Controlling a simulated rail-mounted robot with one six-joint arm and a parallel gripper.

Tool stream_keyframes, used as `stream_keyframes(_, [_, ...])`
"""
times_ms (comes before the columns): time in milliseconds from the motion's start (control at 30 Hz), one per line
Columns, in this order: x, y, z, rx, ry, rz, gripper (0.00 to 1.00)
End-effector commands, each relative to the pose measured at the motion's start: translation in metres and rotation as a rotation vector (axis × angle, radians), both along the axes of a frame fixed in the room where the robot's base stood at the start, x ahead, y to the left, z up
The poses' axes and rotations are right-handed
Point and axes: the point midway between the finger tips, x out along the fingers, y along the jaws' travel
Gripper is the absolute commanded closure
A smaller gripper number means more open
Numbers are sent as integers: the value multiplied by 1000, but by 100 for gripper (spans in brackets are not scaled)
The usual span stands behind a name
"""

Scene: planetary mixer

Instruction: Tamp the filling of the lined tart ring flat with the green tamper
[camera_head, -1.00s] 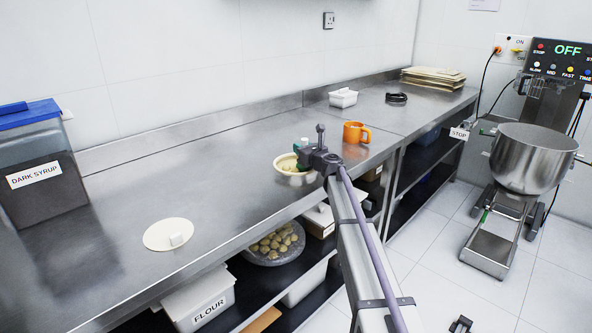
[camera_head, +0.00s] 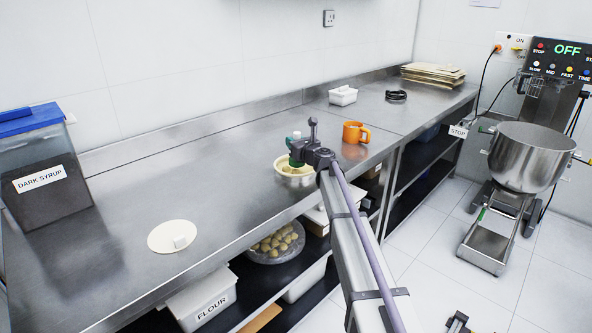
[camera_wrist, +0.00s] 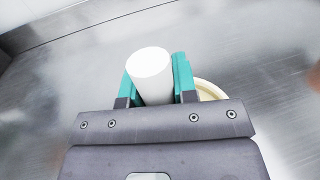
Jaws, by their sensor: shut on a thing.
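My gripper (camera_head: 296,150) is shut on the tamper, whose white round end (camera_wrist: 151,66) stands up between the teal fingers in the wrist view. Green shows at the fingers, and I cannot tell how much of it belongs to the tamper. The cream tart ring (camera_head: 294,177) stands on the counter near its front edge, directly below my gripper. Its rim (camera_wrist: 212,90) shows behind the right finger in the wrist view.
An orange mug (camera_head: 355,133) stands right of the ring. A white tub (camera_head: 343,95) stands behind. The counter (camera_head: 215,165) between is clear. The mixer bowl (camera_head: 531,155) is at the right.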

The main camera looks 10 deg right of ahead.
Motion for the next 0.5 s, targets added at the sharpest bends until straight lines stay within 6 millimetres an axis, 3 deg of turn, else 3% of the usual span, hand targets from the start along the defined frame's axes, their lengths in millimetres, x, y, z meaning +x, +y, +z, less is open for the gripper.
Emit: stream_keyframes(500, [-3,6,-7,0,0,-1,100])
